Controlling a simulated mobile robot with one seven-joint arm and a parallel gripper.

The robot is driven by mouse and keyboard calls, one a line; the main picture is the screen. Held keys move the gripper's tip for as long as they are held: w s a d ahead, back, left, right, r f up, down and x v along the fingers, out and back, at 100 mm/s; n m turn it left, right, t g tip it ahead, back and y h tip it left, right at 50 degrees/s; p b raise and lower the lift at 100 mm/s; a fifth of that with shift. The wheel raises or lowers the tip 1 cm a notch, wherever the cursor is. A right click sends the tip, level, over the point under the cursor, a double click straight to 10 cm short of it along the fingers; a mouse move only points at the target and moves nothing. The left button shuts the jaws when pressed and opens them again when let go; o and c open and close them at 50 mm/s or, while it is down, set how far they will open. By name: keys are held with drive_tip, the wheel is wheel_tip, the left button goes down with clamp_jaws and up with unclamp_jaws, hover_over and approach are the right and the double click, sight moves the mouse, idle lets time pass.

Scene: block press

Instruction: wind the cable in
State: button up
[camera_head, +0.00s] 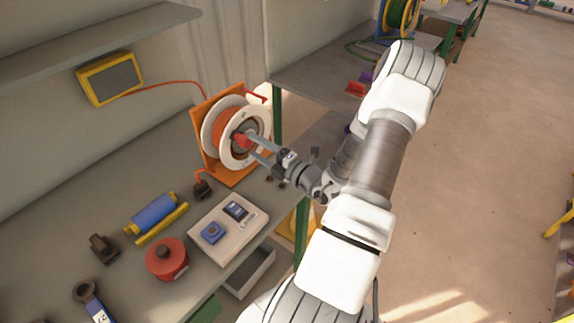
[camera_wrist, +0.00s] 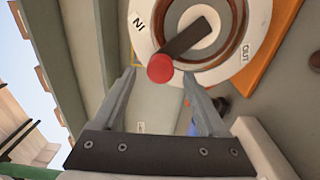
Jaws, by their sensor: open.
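A cable reel (camera_head: 222,132) with white flanges and orange cable stands in an orange frame (camera_head: 235,176) on the workbench. In the wrist view, the white flange (camera_wrist: 258,43) carries the labels "IN" and "OUT". A dark crank arm (camera_wrist: 187,39) on its hub ends in a red knob (camera_wrist: 160,68), which also shows in the head view (camera_head: 242,140). My gripper (camera_head: 257,149) is open in front of the reel, its fingers pointing at the knob. In the wrist view, the knob appears between and just beyond the fingertips (camera_wrist: 157,74); I cannot tell whether they touch it.
An orange cable runs from the reel to a yellow wall box (camera_head: 110,78). On the bench are a plug (camera_head: 202,188), a pale board with small devices (camera_head: 228,228), a blue roller (camera_head: 153,214) and a red round object (camera_head: 166,259). Open floor (camera_head: 490,150) lies right.

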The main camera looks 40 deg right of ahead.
sight(249, 144)
drive_tip(key=s+d+b, duration=0.1)
drive_tip(key=s+d, duration=0.1)
drive_tip(key=s, duration=1.1)
drive_tip(key=shift+s+f, duration=0.25)
drive_tip(key=w+a+n+b, duration=0.1)
drive_tip(key=w+n+b, duration=0.2)
drive_tip(key=w+n, duration=0.3)
drive_tip(key=w+n+b, duration=0.4)
drive_tip(key=w+n, duration=0.1)
drive_tip(key=w, duration=0.1)
drive_tip(key=w+a+n+b, duration=0.1)
drive_tip(key=w+n+b, duration=0.2)
drive_tip(key=w+n, duration=0.3)
drive_tip(key=shift+a+r+n+b, duration=0.25)
drive_tip(key=shift+a+n+b, duration=0.05)
drive_tip(key=shift+b, duration=0.05)
clamp_jaws()
